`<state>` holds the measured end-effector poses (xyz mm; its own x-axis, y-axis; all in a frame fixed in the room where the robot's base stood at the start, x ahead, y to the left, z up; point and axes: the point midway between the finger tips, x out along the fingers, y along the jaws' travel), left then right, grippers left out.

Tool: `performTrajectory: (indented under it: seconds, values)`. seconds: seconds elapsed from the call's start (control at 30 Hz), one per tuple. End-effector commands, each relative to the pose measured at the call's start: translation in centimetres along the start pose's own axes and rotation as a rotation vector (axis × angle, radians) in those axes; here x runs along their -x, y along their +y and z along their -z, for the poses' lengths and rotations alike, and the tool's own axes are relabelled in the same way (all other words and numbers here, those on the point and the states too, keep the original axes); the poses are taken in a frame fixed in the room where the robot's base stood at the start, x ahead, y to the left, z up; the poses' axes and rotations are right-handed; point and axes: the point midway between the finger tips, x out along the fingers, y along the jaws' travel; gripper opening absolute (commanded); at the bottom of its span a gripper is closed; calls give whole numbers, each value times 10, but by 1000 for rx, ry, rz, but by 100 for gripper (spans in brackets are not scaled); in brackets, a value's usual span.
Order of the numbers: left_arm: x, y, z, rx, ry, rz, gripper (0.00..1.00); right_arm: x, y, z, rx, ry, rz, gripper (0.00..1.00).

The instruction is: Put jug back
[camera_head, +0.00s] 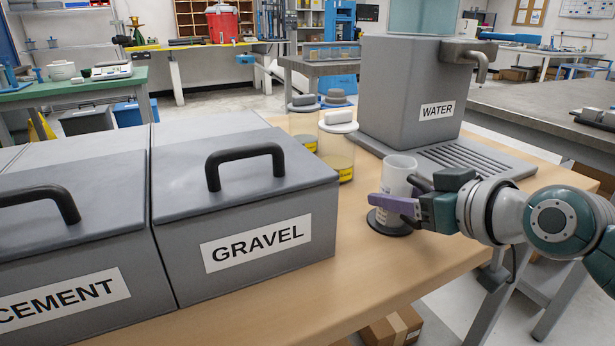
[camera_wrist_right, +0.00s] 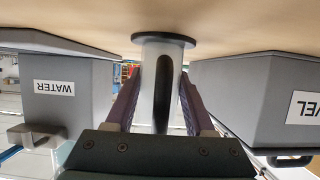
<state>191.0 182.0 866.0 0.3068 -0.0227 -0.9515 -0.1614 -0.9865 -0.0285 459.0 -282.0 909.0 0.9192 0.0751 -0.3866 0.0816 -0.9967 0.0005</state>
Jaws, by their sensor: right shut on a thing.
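The jug (camera_head: 399,170) is a pale, upright cylinder with a dark handle, near the table's front right edge. It stands on a dark round disc (camera_head: 388,225) on the wooden table. My right gripper (camera_head: 397,200) reaches in from the right, shut around the jug, and its fingers hide part of the jug's side. In the right wrist view, which is upside down, the jug (camera_wrist_right: 149,72) is between the two purple fingers, and the dark disc (camera_wrist_right: 164,38) is at its base. My left gripper is not in view.
A grey WATER dispenser (camera_head: 395,85) with a spout and a slotted tray (camera_head: 470,157) stands behind the jug. Lidded glass containers (camera_head: 338,150) stand left of it. The GRAVEL bin (camera_head: 245,205) and CEMENT bin (camera_head: 70,240) fill the left. Bare table lies in front of the jug.

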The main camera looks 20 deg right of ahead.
Motion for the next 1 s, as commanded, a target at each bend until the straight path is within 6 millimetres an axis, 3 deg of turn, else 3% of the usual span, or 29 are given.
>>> performTrajectory:
  seconds: [0.03,0.27,0.6,0.77,1.0]
  values:
    - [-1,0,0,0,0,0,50,0,0,-1,1,0,0,57]
    - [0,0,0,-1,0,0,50,0,0,0,0,-1,0,83]
    - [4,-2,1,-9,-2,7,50,3,0,5,0,-1,0,84]
    - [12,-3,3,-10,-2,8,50,27,0,4,3,-4,0,84]
    - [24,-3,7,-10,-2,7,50,79,0,3,3,-4,1,84]
